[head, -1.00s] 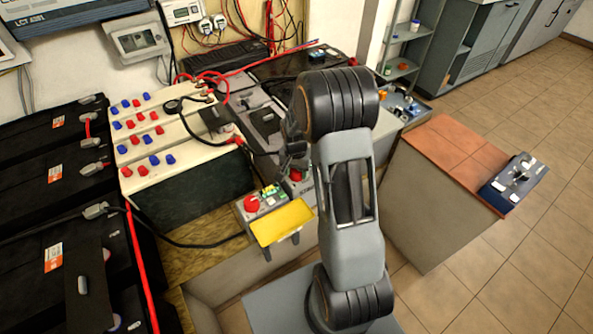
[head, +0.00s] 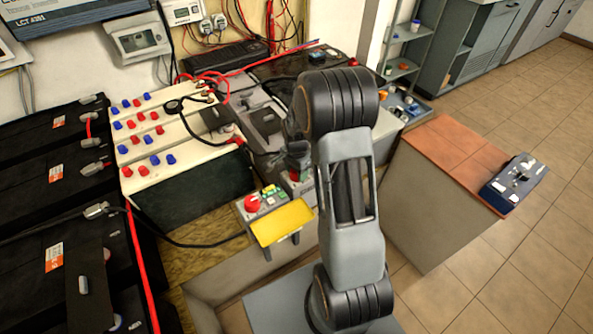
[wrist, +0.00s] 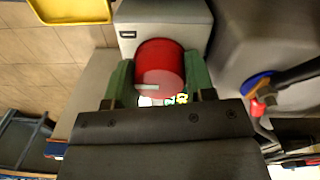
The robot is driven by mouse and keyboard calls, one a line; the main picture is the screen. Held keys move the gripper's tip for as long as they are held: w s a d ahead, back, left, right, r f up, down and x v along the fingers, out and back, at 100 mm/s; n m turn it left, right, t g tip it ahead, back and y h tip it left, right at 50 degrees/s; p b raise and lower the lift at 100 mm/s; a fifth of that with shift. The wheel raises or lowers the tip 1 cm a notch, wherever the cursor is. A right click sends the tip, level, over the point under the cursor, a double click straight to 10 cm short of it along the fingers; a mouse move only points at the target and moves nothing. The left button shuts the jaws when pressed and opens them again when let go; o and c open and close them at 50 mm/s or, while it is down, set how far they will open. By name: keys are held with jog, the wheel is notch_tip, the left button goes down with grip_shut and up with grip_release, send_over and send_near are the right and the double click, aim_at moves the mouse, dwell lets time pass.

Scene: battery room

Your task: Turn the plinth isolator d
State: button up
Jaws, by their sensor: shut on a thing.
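A round red knob (wrist: 160,62) stands on a small grey box (wrist: 188,17) in the wrist view. A pale pointer mark shows on the knob. My gripper (wrist: 158,78) has its two green fingers on either side of the knob and is shut on it. In the head view my gripper (head: 298,155) is over the grey box behind the yellow tray, and my arm hides most of the box and knob. I cannot read any label on the box.
A yellow tray (head: 284,222) sits close beside the box. A second box with a red button (head: 252,202) stands left of it. A dark blue panel (head: 515,182) lies on a brown-topped plinth (head: 440,150) at right. Black batteries (head: 40,180) line the left.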

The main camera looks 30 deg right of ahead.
dwell(0.3)
jog(key=o, duration=0.6)
jog(key=shift+o, duration=0.2)
jog(key=shift+r, duration=0.1)
notch_tip(320, 180, up, 14)
jog(key=p, duration=0.2)
jog(key=shift+w, duration=0.2)
